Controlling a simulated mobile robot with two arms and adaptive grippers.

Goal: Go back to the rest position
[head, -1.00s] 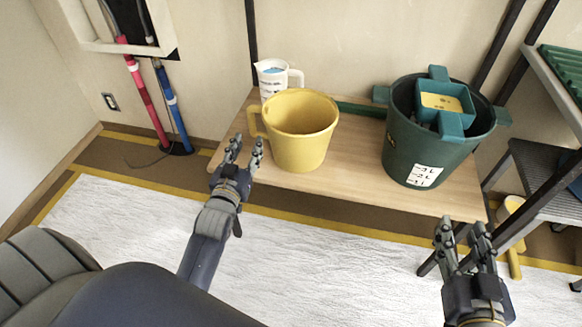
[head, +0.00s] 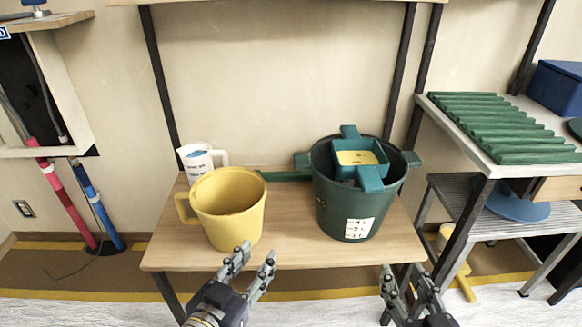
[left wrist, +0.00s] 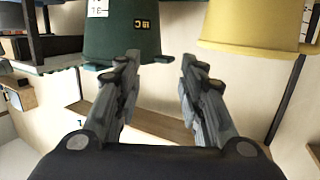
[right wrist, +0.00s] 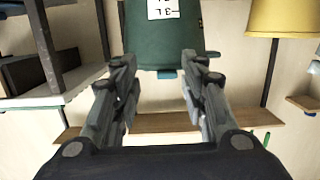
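My left gripper (head: 250,272) is open and empty, in front of the wooden table's (head: 285,232) front edge, below the yellow jug (head: 232,212). My right gripper (head: 405,285) is open and empty in front of the table's right end, below the green bucket (head: 335,205). In the left wrist view the open fingers (left wrist: 158,75) have nothing between them. In the right wrist view the fingers (right wrist: 160,75) are also apart, with the bucket beyond them. Neither gripper touches the jug or the bucket.
A white measuring jug (head: 197,160) stands behind the yellow jug. A teal tray (head: 355,165) sits in the bucket's top. At right, a shelf holds green rolls (head: 495,125). A red pole (head: 65,195) and a blue pole (head: 95,200) lean at left. White-covered floor lies in front.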

